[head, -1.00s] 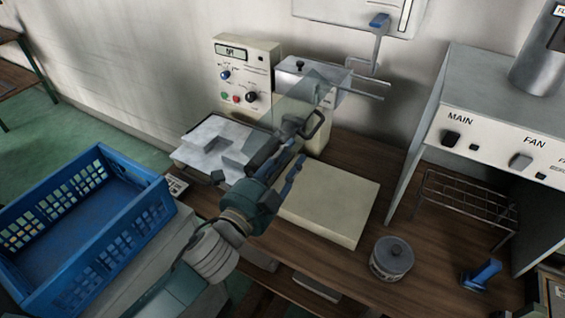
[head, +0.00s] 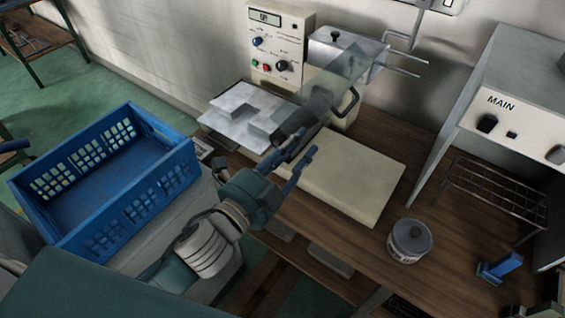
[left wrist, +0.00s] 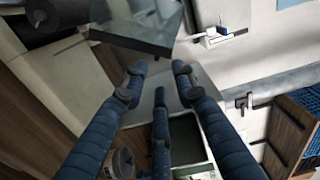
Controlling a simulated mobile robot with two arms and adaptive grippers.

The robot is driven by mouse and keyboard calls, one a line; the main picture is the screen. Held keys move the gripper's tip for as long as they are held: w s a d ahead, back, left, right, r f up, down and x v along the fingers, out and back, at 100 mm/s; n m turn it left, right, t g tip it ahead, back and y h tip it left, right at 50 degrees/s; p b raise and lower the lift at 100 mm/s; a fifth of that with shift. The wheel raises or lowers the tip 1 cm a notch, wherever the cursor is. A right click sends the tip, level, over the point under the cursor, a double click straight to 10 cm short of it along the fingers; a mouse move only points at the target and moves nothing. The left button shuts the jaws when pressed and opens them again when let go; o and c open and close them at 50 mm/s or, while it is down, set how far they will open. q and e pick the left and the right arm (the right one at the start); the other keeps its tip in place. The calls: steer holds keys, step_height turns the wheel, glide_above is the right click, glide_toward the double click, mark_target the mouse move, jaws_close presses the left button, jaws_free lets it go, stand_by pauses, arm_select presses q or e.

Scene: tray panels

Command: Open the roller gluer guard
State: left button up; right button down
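The roller gluer (head: 280,45) stands against the wall, with a cream control panel and a grey top box. Its smoky see-through guard (head: 343,72) slopes in front of the box, with a dark curved handle (head: 349,104) at its right side. The guard also shows at the top of the left wrist view (left wrist: 150,35). My left gripper (head: 300,153) is in front of the machine, below and left of the handle. Its blue fingers (left wrist: 158,85) are spread, with nothing between them. No contact with the guard shows.
A pale plate (head: 345,180) and a white block-shaped tray (head: 250,112) lie before the machine. A lidded pot (head: 410,240), a blue tool (head: 498,267) and a wire rack (head: 495,195) are to the right. A blue crate (head: 110,180) is at left.

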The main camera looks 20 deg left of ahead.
arm_select(q)
steer(key=shift+b+v, duration=0.65)
steer(key=shift+v, duration=2.05)
